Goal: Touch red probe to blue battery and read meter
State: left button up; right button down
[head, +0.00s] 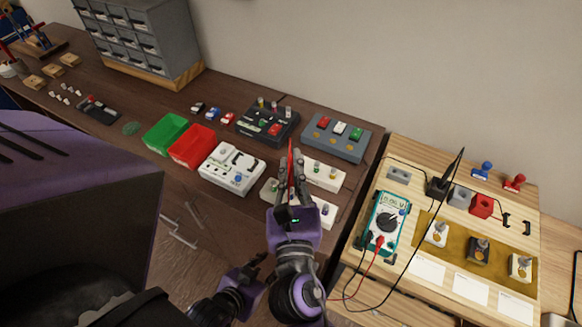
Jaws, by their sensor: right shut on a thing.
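My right gripper (289,172) is shut on a thin red probe (291,158), which stands roughly upright between its fingers, above the white blocks at the table's right end. A small blue item (213,114), which looks like the blue battery, lies on the dark table between a black one and a red one. The probe is well apart from it. The teal multimeter (384,223) lies on the light wooden board; its screen is lit, digits too small to read surely. My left gripper (257,268) is low in the middle, dark and partly beside my other arm; its jaws are unclear.
A green bin (165,134), a red bin (192,147) and a white device (232,168) lie left of the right gripper. Black and red leads (372,268) loop over the board's front edge. A grey drawer cabinet (140,35) stands at the back.

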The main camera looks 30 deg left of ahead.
pick_arm(q)
jog(key=shift+s+f+b, duration=0.3)
jog(key=shift+s+f, duration=0.2)
jog(key=shift+f, duration=0.05)
pick_arm(e)
jog(key=shift+f, duration=0.45)
pick_arm(q)
jog(key=shift+w+r+p, duration=0.3)
jog(key=shift+w+r, duration=0.1)
jog(key=shift+r, duration=0.1)
dwell(2.9)
pick_arm(e)
jog(key=shift+f, duration=0.1)
pick_arm(q)
jog(key=shift+s+a+f+g, duration=0.1)
jog(key=shift+s+f+g, duration=0.1)
jog(key=shift+s, duration=0.4)
jog(key=shift+s+a+f+g, duration=0.1)
jog(key=shift+s+f, duration=0.1)
jog(key=shift+s, duration=0.35)
jog(key=shift+w+r, duration=0.1)
jog(key=shift+w, duration=0.1)
